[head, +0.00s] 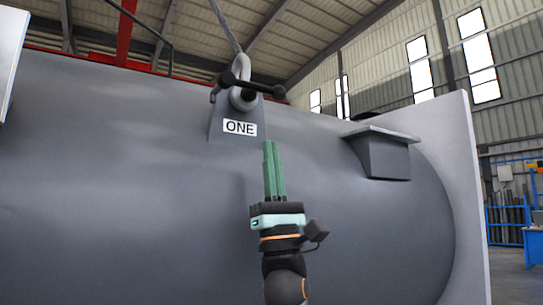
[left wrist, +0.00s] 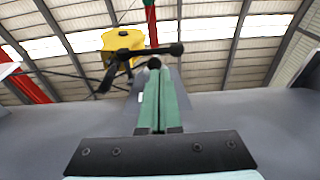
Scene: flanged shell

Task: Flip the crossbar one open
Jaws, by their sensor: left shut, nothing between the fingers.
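The crossbar (head: 258,88) is a black bar with rounded ends, on top of a grey bracket (head: 222,122) with a white label reading "ONE" (head: 240,127). A shackle and cable rise from the bracket. In the left wrist view the dark crossbar (left wrist: 160,50) lies above the fingertips. My left gripper (head: 270,146) points up with its green fingers together, holding nothing. Its tips are just below and right of the label, below the crossbar. The fingers (left wrist: 158,72) hide part of the bracket in the left wrist view. My right gripper is in neither view.
The bracket stands on a large grey cylindrical shell (head: 120,170) with a pale flange (head: 455,150) at the right. A second grey block (head: 382,155) juts out right of my gripper. A yellow object (left wrist: 123,40) hangs overhead in the left wrist view.

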